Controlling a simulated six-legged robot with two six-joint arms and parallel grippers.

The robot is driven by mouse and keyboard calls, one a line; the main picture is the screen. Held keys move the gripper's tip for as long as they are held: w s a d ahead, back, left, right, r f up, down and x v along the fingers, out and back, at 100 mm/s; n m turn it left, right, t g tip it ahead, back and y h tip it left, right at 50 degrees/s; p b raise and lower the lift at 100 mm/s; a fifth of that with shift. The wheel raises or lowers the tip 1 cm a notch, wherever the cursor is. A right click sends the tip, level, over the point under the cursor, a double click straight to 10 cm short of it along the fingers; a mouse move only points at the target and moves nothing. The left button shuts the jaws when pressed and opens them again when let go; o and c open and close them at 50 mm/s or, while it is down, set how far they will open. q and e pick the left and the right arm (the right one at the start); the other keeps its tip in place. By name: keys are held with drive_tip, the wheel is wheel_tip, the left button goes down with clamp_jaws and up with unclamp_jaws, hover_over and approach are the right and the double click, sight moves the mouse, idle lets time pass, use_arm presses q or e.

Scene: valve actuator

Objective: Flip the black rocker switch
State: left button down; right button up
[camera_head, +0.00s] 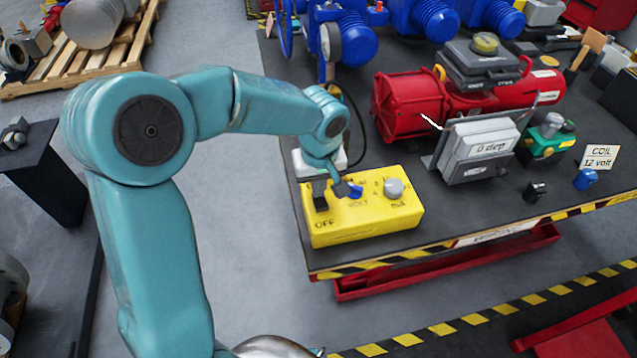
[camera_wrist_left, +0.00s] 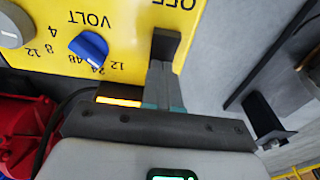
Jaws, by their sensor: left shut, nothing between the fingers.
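The yellow control box (camera_head: 345,230) sits at the near left corner of the dark table. The black rocker switch (camera_head: 321,203) is on its left part, above the printed OFF. It also shows in the left wrist view (camera_wrist_left: 167,42), upside down, beyond my fingers. My left gripper (camera_head: 319,186) is shut and empty, pointing down at the switch. In the left wrist view its fingertips (camera_wrist_left: 160,68) overlap the switch's near end. They look to be touching it or very close; I cannot tell which. My right gripper is not in view.
A blue knob (camera_head: 355,191) and a grey knob (camera_head: 394,188) stand on the box right of the switch. A red actuator (camera_head: 415,105) and a grey display unit (camera_head: 478,150) are farther right. A thin black cable runs behind my left wrist.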

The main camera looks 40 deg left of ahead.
use_arm(q)
drive_tip(key=shift+s+d+f, duration=0.1)
drive_tip(key=shift+s+d, duration=0.1)
drive_tip(key=shift+d, duration=0.05)
drive_tip(key=shift+s+d+r, duration=0.2)
drive_tip(key=shift+s+d, duration=0.1)
drive_tip(key=shift+d, duration=0.1)
drive_tip(key=shift+r, duration=0.15)
